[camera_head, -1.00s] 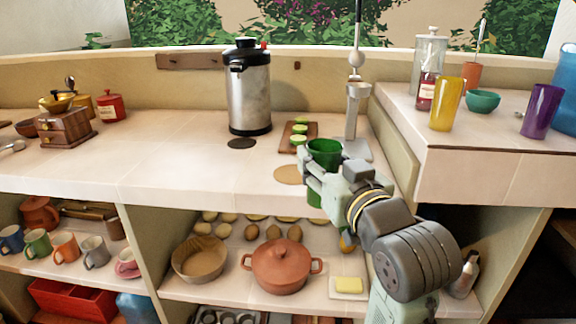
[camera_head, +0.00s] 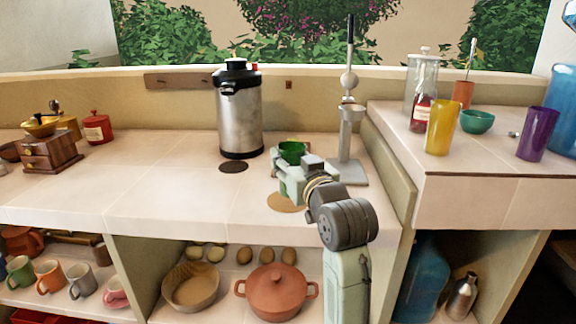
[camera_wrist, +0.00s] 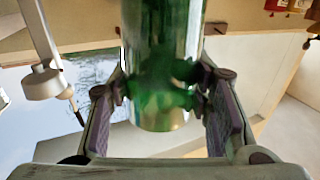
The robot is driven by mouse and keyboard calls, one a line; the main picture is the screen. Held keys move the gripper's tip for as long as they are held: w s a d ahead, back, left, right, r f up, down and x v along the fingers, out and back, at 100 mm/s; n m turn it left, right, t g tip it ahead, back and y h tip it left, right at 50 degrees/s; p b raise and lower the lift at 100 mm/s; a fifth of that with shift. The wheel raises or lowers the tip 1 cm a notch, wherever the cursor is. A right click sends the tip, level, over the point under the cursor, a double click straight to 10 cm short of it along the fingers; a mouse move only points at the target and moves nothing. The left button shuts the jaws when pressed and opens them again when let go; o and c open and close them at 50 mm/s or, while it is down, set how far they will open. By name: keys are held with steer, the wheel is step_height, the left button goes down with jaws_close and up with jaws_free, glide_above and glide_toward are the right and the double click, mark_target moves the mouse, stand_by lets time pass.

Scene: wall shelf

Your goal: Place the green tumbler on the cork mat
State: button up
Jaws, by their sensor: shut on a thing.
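The green tumbler (camera_head: 291,152) is upright in my gripper (camera_head: 290,172), over the counter in the head view. Its rim shows above the fingers; its lower part is hidden by my gripper. In the wrist view the green glass (camera_wrist: 160,45) stands between both fingers (camera_wrist: 160,92), which are closed on its sides. The cork mat (camera_head: 284,204), a round tan disc, lies near the counter's front edge, just below my gripper in the picture and partly covered by my arm. Nothing is seen standing on it. How high the tumbler is above the counter is unclear.
A steel lever press (camera_head: 352,125) stands close right of the tumbler. A large steel dispenser (camera_head: 240,115) stands left, behind a dark round mat (camera_head: 234,166). A raised ledge (camera_head: 480,188) bounds the right side. The counter left of the cork mat is clear.

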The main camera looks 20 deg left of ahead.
steer(key=shift+x, duration=1.45)
steer(key=shift+w+f+p, duration=0.15)
steer(key=shift+f+p, duration=0.4)
steer(key=shift+f, duration=1.3)
steer(key=shift+f, duration=0.1)
steer(key=shift+f, duration=0.1)
steer(key=o, duration=1.6)
steer(key=shift+c, duration=0.2)
